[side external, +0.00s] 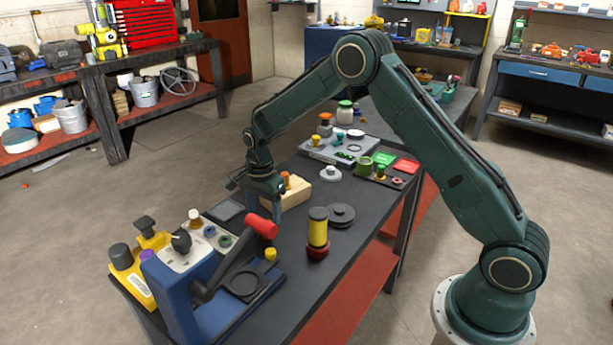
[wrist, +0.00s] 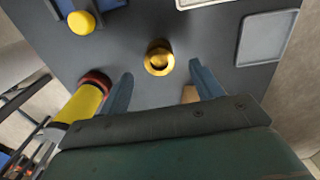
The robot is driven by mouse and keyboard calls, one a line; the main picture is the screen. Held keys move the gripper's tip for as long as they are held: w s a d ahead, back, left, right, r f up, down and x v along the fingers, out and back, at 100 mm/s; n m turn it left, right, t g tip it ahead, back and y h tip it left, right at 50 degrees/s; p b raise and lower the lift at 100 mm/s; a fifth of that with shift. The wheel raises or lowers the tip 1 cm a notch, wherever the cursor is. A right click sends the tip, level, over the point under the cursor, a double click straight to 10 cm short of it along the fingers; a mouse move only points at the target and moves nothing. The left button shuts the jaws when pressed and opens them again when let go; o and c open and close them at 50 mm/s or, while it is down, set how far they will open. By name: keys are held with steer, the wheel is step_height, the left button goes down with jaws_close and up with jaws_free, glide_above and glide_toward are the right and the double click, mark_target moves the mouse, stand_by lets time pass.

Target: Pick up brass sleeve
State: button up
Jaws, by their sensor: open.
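The brass sleeve (wrist: 159,58) is a round gold-coloured piece with a dark centre, standing on the dark bench top. It shows in the wrist view just ahead of my gripper, centred between the two blue-grey fingers. My gripper (wrist: 161,72) is open and empty, with one finger to each side of the sleeve's line and neither visibly touching it. In the side view my gripper (side external: 268,198) points down over the bench, behind the red press handle (side external: 261,227). I cannot make out the sleeve there; the handle or gripper likely hides it.
A yellow cylinder on a red base (side external: 317,232) stands close by, at left in the wrist view. A blue press (side external: 185,285) with a yellow knob (side external: 270,254) is at the front. A wooden block (side external: 298,192) sits behind my gripper. A shallow grey tray (wrist: 265,38) lies at right.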

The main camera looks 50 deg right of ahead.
steer(key=shift+f, duration=0.1)
steer(key=shift+f, duration=2.5)
steer(key=c, duration=1.3)
steer(key=shift+o, duration=0.2)
steer(key=shift+r, duration=0.2)
step_height(320, 180, up, 20)
steer(key=shift+f, duration=0.15)
